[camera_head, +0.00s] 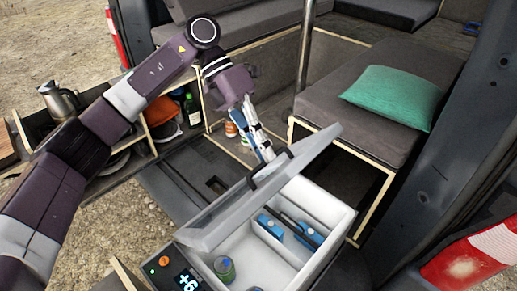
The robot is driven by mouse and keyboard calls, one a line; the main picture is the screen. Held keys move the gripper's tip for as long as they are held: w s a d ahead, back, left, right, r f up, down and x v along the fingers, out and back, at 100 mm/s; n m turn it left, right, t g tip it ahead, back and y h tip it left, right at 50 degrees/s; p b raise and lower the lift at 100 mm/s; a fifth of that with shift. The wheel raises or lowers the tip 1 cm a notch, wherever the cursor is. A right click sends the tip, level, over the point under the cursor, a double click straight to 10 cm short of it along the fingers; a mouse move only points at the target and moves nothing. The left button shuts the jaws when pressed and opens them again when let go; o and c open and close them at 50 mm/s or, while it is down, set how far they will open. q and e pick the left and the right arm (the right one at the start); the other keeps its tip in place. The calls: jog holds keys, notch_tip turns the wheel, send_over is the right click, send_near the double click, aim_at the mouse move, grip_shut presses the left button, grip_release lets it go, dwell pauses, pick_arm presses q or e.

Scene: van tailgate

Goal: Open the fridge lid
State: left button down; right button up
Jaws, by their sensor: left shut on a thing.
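The fridge (327,213) is a light grey box at the lower middle, with a display reading +6 on its front left. Its lid (225,216) is raised and tilted up along the left side, so the inside shows. A green can (224,267) and blue items (270,227) lie inside. My left gripper (267,158) is shut on the dark handle (270,168) at the lid's upper edge. My right gripper is not in view.
A grey bench with a green cushion (388,97) stands to the right, and a metal pole (304,50) rises behind the fridge. A kettle (58,100) and bottles (191,110) stand at the left. The van's side frames the right edge.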

pick_arm(q)
jog(key=shift+w, duration=0.1)
jog(key=c, duration=2)
grip_release()
jog(key=shift+w+d, duration=0.1)
jog(key=shift+c, duration=0.2)
jog(key=v, duration=1.2)
